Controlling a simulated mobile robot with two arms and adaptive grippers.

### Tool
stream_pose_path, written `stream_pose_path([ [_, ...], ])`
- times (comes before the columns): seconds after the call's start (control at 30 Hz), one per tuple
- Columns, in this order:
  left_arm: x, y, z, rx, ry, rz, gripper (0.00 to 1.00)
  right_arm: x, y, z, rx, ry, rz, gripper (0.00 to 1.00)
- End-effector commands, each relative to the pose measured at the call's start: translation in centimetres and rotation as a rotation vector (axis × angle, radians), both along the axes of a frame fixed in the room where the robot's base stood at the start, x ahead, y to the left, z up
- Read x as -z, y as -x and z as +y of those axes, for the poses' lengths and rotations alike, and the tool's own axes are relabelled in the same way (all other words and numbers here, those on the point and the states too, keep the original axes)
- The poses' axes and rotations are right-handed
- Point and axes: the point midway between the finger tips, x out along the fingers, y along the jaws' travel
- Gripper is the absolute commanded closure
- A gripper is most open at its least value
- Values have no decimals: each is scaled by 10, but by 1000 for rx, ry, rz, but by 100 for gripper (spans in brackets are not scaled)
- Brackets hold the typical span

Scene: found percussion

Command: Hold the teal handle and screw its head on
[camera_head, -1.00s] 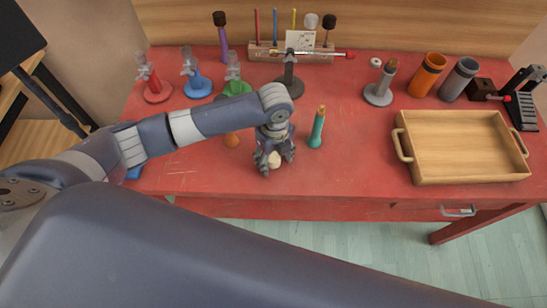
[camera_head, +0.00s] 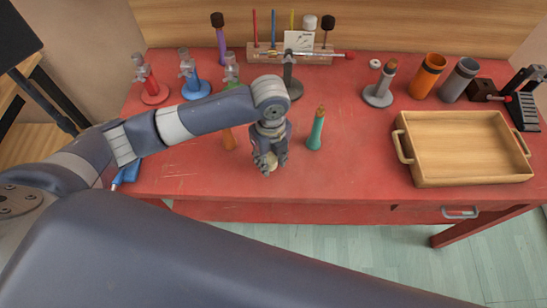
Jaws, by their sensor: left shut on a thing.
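The teal handle (camera_head: 316,130) stands upright on the red table, with an orange-brown upper end. My left gripper (camera_head: 270,165) is just to its left and low over the table, apart from it. Its fingers are shut on a small cream-coloured rounded head (camera_head: 272,167), mostly hidden by the fingers. I cannot tell whether the head touches the table. My right gripper is not in view.
A wooden tray (camera_head: 408,178) lies at right. Behind stand a red stand (camera_head: 155,95), a blue stand (camera_head: 197,90) and a wooden rack (camera_head: 262,55). The table between the teal handle and the tray is clear.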

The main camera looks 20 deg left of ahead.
Motion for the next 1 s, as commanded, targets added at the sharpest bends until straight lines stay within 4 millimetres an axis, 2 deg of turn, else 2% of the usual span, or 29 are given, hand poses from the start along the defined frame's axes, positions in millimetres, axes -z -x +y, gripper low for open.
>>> stream_pose_path([
  [0.3, -5, 74, 6, 3, 1, -2, 85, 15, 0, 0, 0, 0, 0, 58],
  [0.5, -10, 111, 9, 2, 0, -2, 85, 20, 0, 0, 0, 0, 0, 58],
  [0.7, -12, 133, 10, 0, 1, -2, 85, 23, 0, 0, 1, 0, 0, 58],
  [1.0, -14, 140, 11, 0, 0, -2, 85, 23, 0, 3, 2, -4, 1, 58],
])
